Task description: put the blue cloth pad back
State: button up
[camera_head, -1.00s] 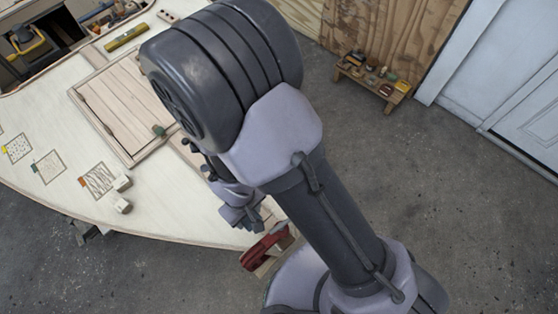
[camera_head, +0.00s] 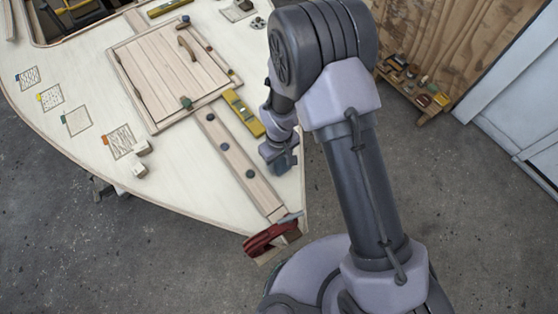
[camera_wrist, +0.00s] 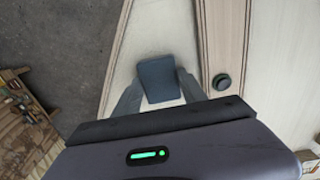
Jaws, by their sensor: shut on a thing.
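The blue cloth pad (camera_wrist: 158,80) shows in the wrist view as a small dark blue-grey block between my two fingers. My gripper (camera_wrist: 157,92) is shut on it, over the pale deck near its edge. In the head view my gripper (camera_head: 280,160) is at the right edge of the deck, beside a wooden strip (camera_head: 238,162) with dark round knobs. The pad is hard to tell from the fingers there.
A yellow level (camera_head: 243,113) lies beside the strip. A framed plank hatch (camera_head: 172,70) is in the middle of the deck. Two pale blocks (camera_head: 140,158) stand near the orange-tabbed square. A red clamp (camera_head: 270,238) is at the deck's tip. A low wooden bench (camera_head: 415,88) stands by the wall.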

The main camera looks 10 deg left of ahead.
jog(key=shift+r, duration=0.1)
jog(key=o, duration=1.4)
jog(key=shift+o, duration=0.2)
